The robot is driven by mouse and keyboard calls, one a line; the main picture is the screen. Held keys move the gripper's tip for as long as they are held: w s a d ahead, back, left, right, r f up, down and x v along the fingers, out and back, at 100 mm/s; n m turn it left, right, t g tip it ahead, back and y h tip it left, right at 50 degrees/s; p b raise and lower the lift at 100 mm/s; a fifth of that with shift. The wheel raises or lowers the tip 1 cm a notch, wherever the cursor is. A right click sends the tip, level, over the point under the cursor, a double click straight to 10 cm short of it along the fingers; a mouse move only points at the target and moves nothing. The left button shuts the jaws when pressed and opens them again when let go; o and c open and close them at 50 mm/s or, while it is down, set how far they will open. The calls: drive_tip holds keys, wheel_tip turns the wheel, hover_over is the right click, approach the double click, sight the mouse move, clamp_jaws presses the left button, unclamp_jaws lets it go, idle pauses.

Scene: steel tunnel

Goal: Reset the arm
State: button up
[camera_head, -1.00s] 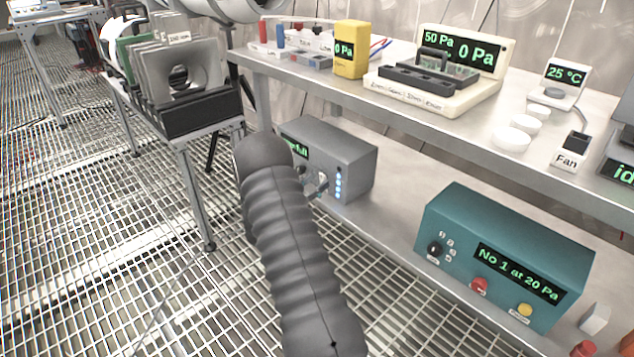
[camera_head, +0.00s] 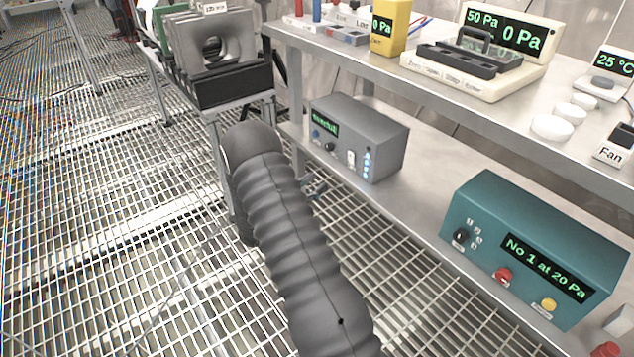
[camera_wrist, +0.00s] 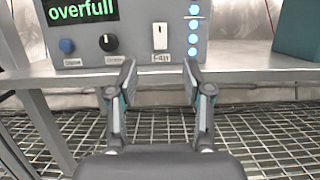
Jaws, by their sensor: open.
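My gripper (camera_wrist: 158,85) is open and empty in the wrist view, its two fingers apart. The grey control box (camera_wrist: 130,30) stands just beyond the fingertips on the lower shelf. Its display reads "overfull", and it has a blue knob, a black knob, a white switch and a column of lit blue lamps. In the head view the same grey box (camera_head: 358,137) stands to the right of my arm. There my arm covers most of the gripper; only a small part (camera_head: 313,186) shows beside the arm, in front of the box.
A teal box (camera_head: 535,250) reading "No 1 at 20 Pa" stands on the lower shelf to the right. The upper bench (camera_head: 440,95) carries a gauge (camera_head: 500,45), a yellow meter (camera_head: 389,27) and white discs. A rack of plates (camera_head: 215,60) stands behind my arm. Grated floor lies open at left.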

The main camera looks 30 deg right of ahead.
idle(0.3)
drive_tip(key=s+f+m+g+y, duration=0.4)
drive_tip(key=s+f+g, duration=0.1)
drive_tip(key=s+f, duration=0.25)
drive_tip(key=s+a+r+m+g+y, duration=0.35)
drive_tip(key=s+m+y, duration=0.2)
drive_tip(key=s, duration=0.25)
drive_tip(key=s+a+r+m+t+y+p, duration=0.1)
drive_tip(key=s+a+r+m+t+y, duration=0.3)
drive_tip(key=a+r, duration=0.35)
drive_tip(key=s+a+r+m+t+y, duration=0.2)
drive_tip(key=s+a+r+m+y, duration=0.3)
drive_tip(key=a, duration=0.4)
drive_tip(key=s+a+r+t+y, duration=0.1)
drive_tip(key=s+a+r+t, duration=0.1)
drive_tip(key=r, duration=0.5)
drive_tip(key=s+a+r+t+y+p, duration=0.1)
drive_tip(key=s+a+r+t+y, duration=0.1)
drive_tip(key=r, duration=0.6)
drive_tip(key=a+t, duration=0.1)
drive_tip(key=t, duration=0.1)
drive_tip(key=shift+s+t, duration=0.35)
drive_tip(key=shift+s, duration=0.05)
